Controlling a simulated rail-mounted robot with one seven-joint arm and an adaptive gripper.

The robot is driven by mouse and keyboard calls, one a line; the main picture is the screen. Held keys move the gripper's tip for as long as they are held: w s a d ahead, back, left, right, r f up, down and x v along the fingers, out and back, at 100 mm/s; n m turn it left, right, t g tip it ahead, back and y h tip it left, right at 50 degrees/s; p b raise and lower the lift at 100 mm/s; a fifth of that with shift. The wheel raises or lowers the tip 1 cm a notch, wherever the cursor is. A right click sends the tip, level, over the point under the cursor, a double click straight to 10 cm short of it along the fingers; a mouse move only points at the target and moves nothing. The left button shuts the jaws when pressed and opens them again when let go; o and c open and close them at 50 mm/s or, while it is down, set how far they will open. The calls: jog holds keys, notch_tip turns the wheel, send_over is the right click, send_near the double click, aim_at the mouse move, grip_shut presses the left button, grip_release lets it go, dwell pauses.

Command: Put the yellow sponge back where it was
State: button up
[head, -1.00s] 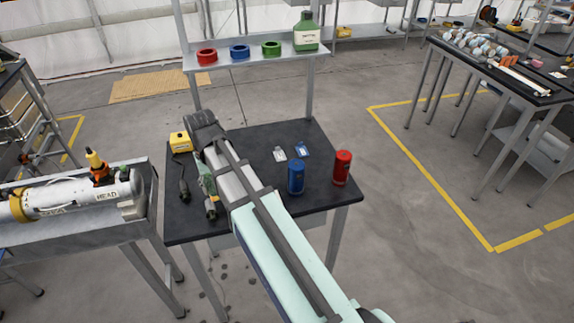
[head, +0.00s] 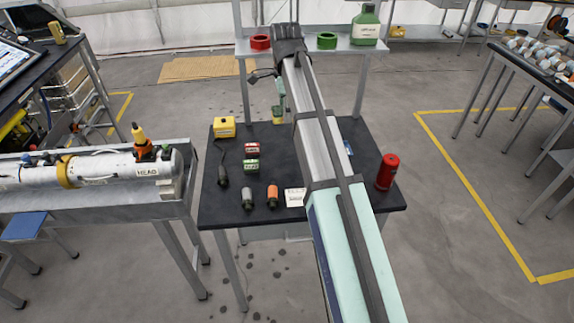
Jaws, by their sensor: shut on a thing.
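My gripper (head: 281,104) hangs down from the end of my arm over the back of the black table (head: 225,208). The sponge shows near the table's back edge, below the shelf. I cannot tell whether it touches the table or hangs above it. The fingertips are small and partly hidden in this view.
A yellow box (head: 224,126), red (head: 252,149) and green (head: 251,165) small blocks, several cylinders and a white card (head: 295,197) lie on the left half. A red can (head: 387,172) stands right. The shelf (head: 350,46) holds red and green rings and a green bottle (head: 366,25).

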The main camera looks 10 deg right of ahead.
aim_at(286, 164)
jog(key=shift+w+r+m, duration=0.1)
jog(key=shift+r+m, duration=0.05)
jog(key=shift+m, duration=0.15)
jog(key=shift+f, duration=0.2)
notch_tip(286, 164, down, 19)
jog(key=p, duration=0.4)
jog(key=shift+f+p, duration=0.2)
jog(key=shift+p, duration=0.1)
jog(key=shift+f, duration=0.1)
jog(key=o, duration=1)
notch_tip(286, 164, up, 12)
jog(key=b, duration=0.2)
jog(key=shift+b, duration=0.4)
